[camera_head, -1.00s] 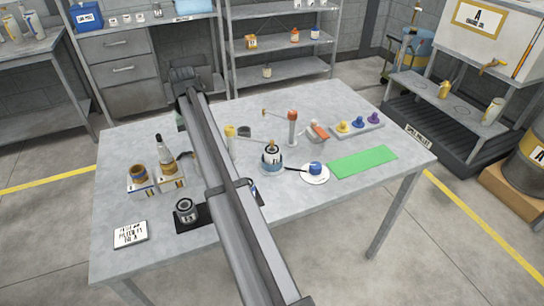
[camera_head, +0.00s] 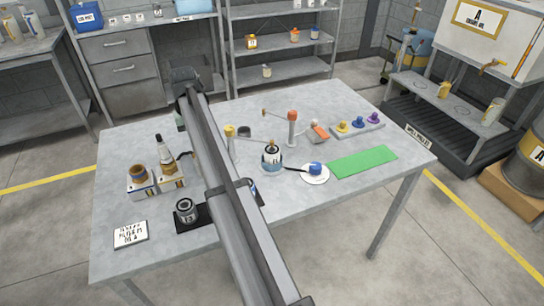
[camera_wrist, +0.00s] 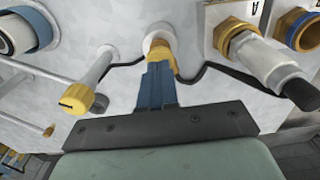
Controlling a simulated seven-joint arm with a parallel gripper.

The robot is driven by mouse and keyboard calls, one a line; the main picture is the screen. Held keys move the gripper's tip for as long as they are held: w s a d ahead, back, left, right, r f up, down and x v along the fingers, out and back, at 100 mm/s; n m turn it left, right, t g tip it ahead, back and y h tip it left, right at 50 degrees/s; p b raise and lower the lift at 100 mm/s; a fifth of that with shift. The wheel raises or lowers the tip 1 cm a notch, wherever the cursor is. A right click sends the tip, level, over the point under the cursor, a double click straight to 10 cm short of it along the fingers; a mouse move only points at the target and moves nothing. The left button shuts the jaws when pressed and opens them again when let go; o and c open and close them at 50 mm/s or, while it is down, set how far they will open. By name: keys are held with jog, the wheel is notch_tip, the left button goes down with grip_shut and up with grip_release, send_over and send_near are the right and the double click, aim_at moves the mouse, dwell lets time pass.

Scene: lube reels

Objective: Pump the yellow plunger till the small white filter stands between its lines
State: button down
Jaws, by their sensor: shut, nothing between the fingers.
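The yellow plunger (camera_wrist: 163,53) shows in the wrist view just past my gripper (camera_wrist: 157,68), with a round white part beside it. My gripper's blue fingers are together, with nothing between them. Their tips overlap the yellow plunger; I cannot tell whether they press on it. In the head view my arm hides the plunger and the fingertips. I cannot make out the small white filter or its lines in either view.
A yellow-topped post (camera_head: 230,132) and an orange-topped post (camera_head: 292,118) stand right of my arm. A green mat (camera_head: 362,162) lies right.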

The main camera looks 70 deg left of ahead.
jog(key=shift+f, duration=0.15)
jog(key=shift+f, duration=1.7)
jog(key=shift+r, duration=3.85)
jog(key=shift+w, duration=0.1)
